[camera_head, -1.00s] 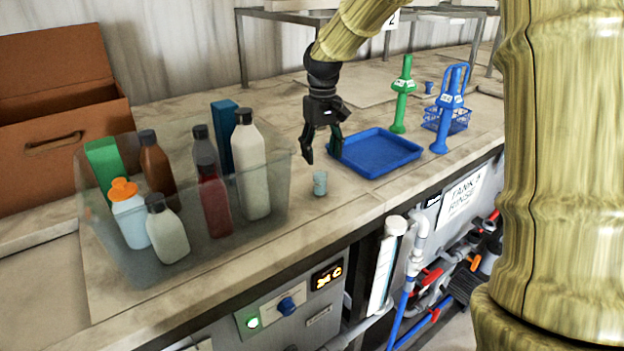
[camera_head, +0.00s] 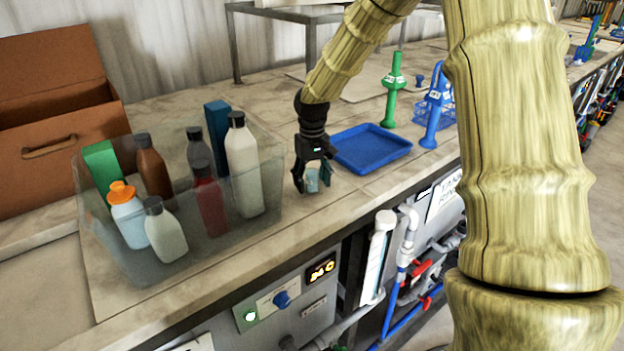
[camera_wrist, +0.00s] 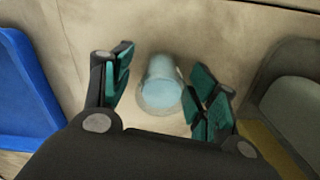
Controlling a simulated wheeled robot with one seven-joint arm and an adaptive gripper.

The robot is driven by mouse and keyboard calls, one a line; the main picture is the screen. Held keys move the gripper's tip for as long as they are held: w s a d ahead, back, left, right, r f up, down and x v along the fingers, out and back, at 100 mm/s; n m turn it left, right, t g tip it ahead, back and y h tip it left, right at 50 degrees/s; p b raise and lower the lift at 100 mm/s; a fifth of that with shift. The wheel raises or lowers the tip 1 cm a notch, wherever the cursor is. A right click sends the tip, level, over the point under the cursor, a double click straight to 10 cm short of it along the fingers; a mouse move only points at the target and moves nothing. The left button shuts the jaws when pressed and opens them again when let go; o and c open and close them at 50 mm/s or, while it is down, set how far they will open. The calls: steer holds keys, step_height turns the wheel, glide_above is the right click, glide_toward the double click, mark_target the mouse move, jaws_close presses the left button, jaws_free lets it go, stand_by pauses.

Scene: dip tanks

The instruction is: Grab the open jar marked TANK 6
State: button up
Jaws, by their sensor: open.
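A small open jar (camera_head: 312,181) of pale blue-grey stands upright on the bench. No marking on it can be read in either view. In the wrist view the jar (camera_wrist: 160,84) shows as a clear, round vessel with light blue inside, between the two fingers. My gripper (camera_head: 314,184) is open and pointing down around the jar. In the wrist view my gripper (camera_wrist: 160,88) has its teal pads on either side of the jar, with a gap visible on both sides.
A clear bin (camera_head: 110,262) of several bottles stands close left of the gripper. A blue tray (camera_head: 370,148) lies close to the right. Behind it are a green stand (camera_head: 393,90) and a blue stand (camera_head: 434,115). The bench's front edge is near the jar.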

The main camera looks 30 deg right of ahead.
steer(key=shift+s+f, duration=0.15)
steer(key=shift+s, duration=0.05)
steer(key=shift+a, duration=0.1)
steer(key=shift+w, duration=0.1)
steer(key=c, duration=1.2)
